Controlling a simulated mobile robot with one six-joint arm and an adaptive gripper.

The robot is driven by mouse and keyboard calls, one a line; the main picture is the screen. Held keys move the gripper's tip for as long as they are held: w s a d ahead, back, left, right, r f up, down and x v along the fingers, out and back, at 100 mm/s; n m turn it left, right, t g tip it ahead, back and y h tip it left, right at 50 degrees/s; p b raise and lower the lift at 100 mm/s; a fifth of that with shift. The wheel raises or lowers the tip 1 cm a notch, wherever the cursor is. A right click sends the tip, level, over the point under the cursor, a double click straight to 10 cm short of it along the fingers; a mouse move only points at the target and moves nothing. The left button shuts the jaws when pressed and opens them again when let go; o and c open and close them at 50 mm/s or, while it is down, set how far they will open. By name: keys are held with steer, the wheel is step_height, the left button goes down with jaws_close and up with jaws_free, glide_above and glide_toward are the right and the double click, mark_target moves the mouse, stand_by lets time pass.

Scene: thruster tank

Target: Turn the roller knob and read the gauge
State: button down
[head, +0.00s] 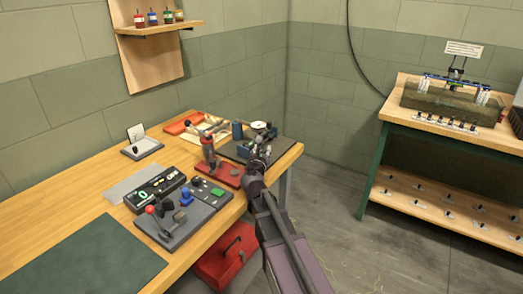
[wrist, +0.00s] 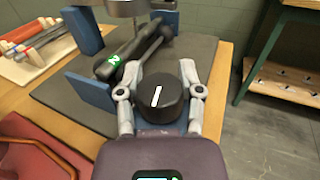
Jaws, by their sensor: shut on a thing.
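In the wrist view the round black knob (wrist: 158,100) with a white pointer line sits between the two grey fingers of my gripper (wrist: 160,78). The fingers are shut on its sides. The white line is tilted slightly right of upright. In the head view my gripper (head: 257,164) is at the grey-based fixture (head: 236,152) on the bench's right end, where the knob is mostly hidden. Behind the knob lie dark rollers, one with a green number label (wrist: 113,59). A round-topped part (head: 259,125) stands on the fixture; I cannot tell whether it is the gauge, and no reading is legible.
A tank bench (head: 405,122) stands right, across open floor.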

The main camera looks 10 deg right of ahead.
steer(key=m+g+h, duration=0.1)
steer(key=h, duration=0.1)
steer(key=m+g+h, duration=0.1)
steer(key=m+h, duration=0.1)
steer(key=shift+d+g+h, duration=0.1)
steer(key=shift+g+h, duration=0.2)
steer(key=shift+s+d+m+g+h, duration=0.1)
steer(key=shift+m+g+h, duration=0.4)
steer(key=shift+m+h, duration=0.15)
steer(key=shift+d+m+h, duration=0.1)
steer(key=shift+m+h, duration=0.15)
steer(key=shift+c, duration=2.2)
jaws_free()
steer(key=shift+s+n+t+y, duration=0.1)
steer(key=shift+n+t+y, duration=0.3)
steer(key=shift+n+y, duration=0.25)
